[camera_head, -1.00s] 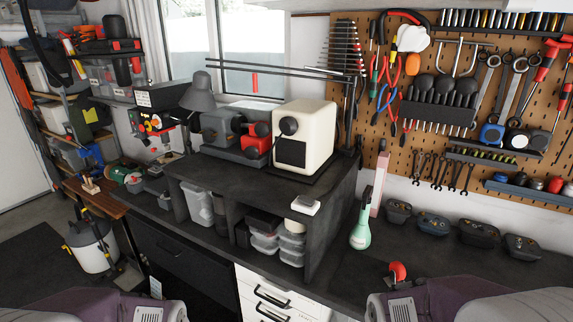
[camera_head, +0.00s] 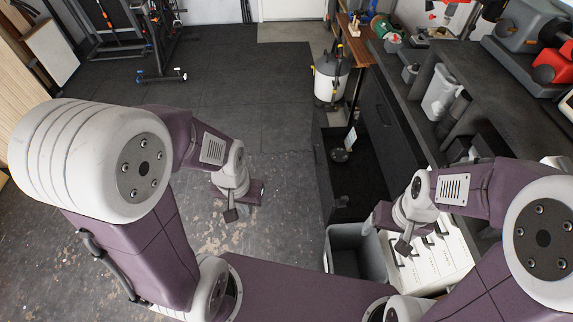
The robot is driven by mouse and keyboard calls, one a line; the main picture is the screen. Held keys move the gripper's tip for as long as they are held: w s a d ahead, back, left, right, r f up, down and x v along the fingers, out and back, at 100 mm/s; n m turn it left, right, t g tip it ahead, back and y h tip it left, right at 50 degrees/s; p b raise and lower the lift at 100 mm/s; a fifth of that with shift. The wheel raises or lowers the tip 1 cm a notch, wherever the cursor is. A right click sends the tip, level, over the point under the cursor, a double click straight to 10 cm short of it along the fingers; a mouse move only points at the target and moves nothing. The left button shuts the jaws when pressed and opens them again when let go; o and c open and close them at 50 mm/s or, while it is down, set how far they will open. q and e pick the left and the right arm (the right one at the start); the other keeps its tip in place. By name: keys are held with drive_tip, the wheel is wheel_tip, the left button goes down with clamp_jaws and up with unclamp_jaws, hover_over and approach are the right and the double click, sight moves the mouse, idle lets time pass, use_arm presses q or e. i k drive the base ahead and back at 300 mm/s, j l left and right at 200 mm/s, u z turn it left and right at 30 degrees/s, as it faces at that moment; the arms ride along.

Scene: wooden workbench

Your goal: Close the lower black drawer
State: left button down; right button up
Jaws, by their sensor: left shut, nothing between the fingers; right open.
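The lower black drawer (camera_head: 323,178) shows right of centre, pulled out from the bench over the floor. My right gripper (camera_head: 402,242) is open, below and right of the drawer, in front of the white drawers (camera_head: 435,262). Nothing shows between its fingers.
A grey bin (camera_head: 344,236) stands below the black drawer, beside the white drawers. The floor (camera_head: 275,190) left of the drawer is clear. A wheeled rack (camera_head: 160,75) stands far left.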

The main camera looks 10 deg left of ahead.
sight(361, 178)
drive_tip(key=i+j+z, duration=0.1)
drive_tip(key=j, duration=0.25)
drive_tip(key=i+j+z, duration=0.1)
drive_tip(key=j, duration=0.3)
drive_tip(key=i+j+z, duration=0.1)
drive_tip(key=j, duration=0.3)
drive_tip(key=i+j+z, duration=0.1)
drive_tip(key=j, duration=0.3)
drive_tip(key=i+j+z, duration=0.15)
drive_tip(key=i, duration=0.25)
drive_tip(key=i+j+z, duration=0.15)
drive_tip(key=i+j, duration=0.2)
